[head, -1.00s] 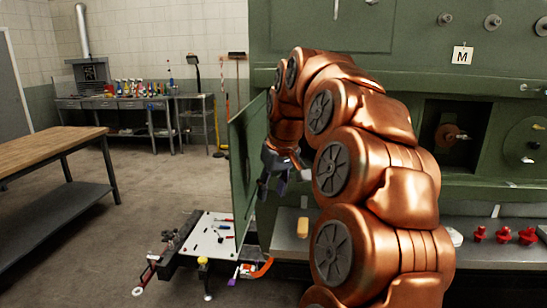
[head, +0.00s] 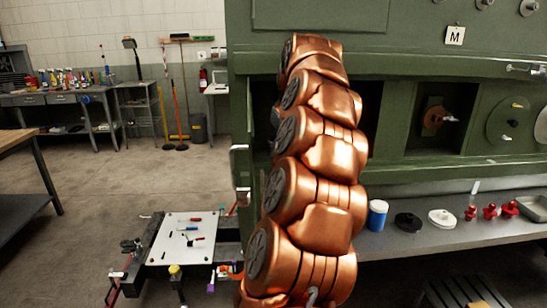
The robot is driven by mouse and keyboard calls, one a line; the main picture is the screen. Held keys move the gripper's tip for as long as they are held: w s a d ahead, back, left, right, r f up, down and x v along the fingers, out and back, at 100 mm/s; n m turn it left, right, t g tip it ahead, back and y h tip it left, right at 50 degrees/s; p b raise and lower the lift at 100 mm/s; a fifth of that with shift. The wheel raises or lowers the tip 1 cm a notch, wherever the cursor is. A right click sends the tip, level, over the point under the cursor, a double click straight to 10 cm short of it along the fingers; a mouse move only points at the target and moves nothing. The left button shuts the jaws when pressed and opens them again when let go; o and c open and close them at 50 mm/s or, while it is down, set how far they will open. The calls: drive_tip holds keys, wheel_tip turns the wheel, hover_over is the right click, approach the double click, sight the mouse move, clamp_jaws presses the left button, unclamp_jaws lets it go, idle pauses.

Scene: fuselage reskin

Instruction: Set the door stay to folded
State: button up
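My copper arm rises through the middle of the head view and reaches toward a dark opening in the green fuselage panel (head: 420,60). My gripper is hidden behind the arm or inside that opening. A narrow green door (head: 243,150) shows nearly edge-on at the left side of the opening. A pale metal fitting (head: 240,176) sits on its lower part; I cannot tell whether it is a handle or part of the stay. I cannot make out the door stay itself, and its state cannot be told.
A low cart with a white top (head: 188,240) and small tools stands at lower left. A grey ledge (head: 420,238) below the fuselage holds a blue jar (head: 377,214), discs and red knobs. A wooden-topped bench (head: 15,137) is at far left. The floor between is open.

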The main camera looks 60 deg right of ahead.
drive_tip(key=shift+p+x, duration=0.65)
drive_tip(key=shift+x, duration=1.95)
drive_tip(key=shift+c, duration=0.3)
clamp_jaws()
